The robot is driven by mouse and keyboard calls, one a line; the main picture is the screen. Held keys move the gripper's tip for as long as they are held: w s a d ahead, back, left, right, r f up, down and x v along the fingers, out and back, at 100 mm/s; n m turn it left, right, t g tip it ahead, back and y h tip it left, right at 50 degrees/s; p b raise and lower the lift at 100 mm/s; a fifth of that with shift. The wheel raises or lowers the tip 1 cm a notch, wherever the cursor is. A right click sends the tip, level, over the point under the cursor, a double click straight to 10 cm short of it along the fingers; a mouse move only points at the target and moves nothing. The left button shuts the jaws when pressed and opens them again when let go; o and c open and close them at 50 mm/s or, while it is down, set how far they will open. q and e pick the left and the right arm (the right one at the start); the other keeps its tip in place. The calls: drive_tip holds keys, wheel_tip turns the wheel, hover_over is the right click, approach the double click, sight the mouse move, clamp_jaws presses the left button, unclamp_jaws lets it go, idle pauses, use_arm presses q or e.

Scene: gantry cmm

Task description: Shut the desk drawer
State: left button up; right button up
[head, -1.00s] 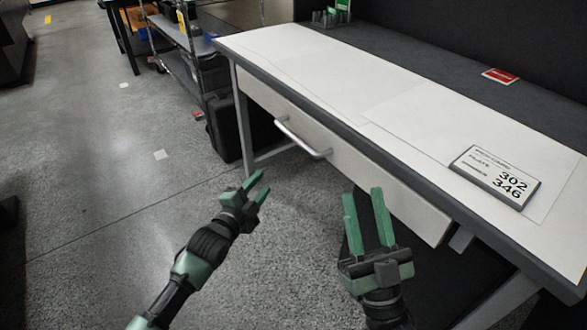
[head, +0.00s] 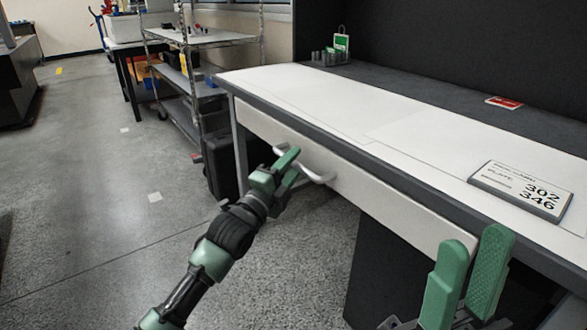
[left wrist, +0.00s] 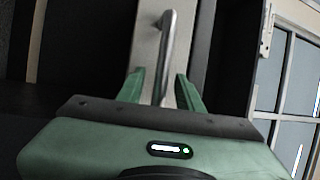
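The desk drawer (head: 385,205) is a long, pale front under the desk's dark edge. How far it stands out is hard to tell. Its silver bar handle (head: 318,174) is partly hidden behind my left gripper (head: 287,166). In the left wrist view the handle (left wrist: 168,45) runs between the two green fingers of my left gripper (left wrist: 160,88), which stand apart with a gap on each side. My right gripper (head: 472,265) is open and empty in front of the drawer's right end.
The white-topped desk (head: 300,95) carries a number sign (head: 520,190), a red card (head: 505,102) and small grey items at its far end. A black case (head: 220,165) and a wire shelf cart (head: 190,85) stand beyond it.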

use_arm(q)
drive_tip(key=shift+w+d, duration=0.1)
clamp_jaws()
idle(1.4)
